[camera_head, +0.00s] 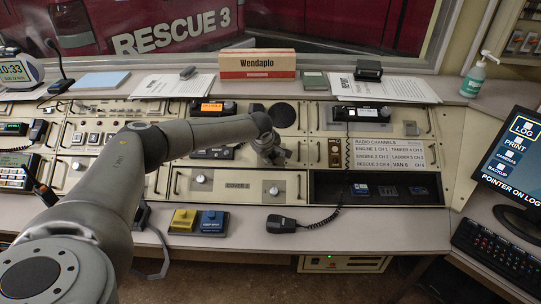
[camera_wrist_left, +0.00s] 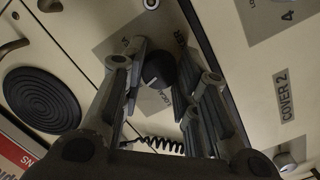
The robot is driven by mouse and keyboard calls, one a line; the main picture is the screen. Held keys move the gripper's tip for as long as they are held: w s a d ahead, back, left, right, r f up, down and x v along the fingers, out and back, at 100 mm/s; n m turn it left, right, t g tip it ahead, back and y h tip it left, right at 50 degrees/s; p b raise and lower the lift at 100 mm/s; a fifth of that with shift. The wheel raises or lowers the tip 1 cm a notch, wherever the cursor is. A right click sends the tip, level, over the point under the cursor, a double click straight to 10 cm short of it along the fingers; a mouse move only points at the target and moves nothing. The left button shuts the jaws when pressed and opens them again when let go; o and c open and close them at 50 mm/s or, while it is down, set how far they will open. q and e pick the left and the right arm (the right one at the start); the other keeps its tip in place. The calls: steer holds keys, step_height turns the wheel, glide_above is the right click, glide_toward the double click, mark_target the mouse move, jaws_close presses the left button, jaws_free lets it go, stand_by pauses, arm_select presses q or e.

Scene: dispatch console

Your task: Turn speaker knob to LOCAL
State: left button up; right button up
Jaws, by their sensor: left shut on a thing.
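The speaker knob (camera_wrist_left: 158,68) is round and black with a short white mark, on a grey label plate (camera_wrist_left: 118,38) of the console in the left wrist view. The plate's lettering is partly covered by my fingers, and I cannot read which position the mark points to. My left gripper (camera_wrist_left: 157,84) has a finger on each side of the knob and is shut on it. In the head view my left gripper (camera_head: 272,156) is down at the console panel, below the round black speaker grille (camera_head: 282,114), and hides the knob there.
A panel labelled COVER 2 (camera_head: 237,185) lies below my gripper. A black hand microphone (camera_head: 281,223) and yellow (camera_head: 184,219) and blue (camera_head: 212,221) boxes sit on the front ledge.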

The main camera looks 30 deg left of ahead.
arm_select(q)
steer(key=n+b, duration=0.2)
steer(key=n, duration=0.1)
steer(key=n+b, duration=0.1)
steer(key=shift+f+n, duration=0.3)
steer(key=n+b, duration=0.2)
steer(key=n, duration=0.1)
steer(key=shift+d+t+b, duration=0.1)
steer(key=shift+t+b, duration=0.2)
steer(key=shift+t, duration=0.1)
steer(key=shift+r+n+y+b, duration=0.2)
steer(key=shift+n+y+b, duration=0.1)
steer(key=shift+n+b, duration=0.55)
steer(key=shift+c, duration=0.2)
steer(key=o, duration=1.1)
steer(key=shift+c, duration=0.2)
steer(key=shift+r, duration=0.1)
steer(key=v, duration=1.2)
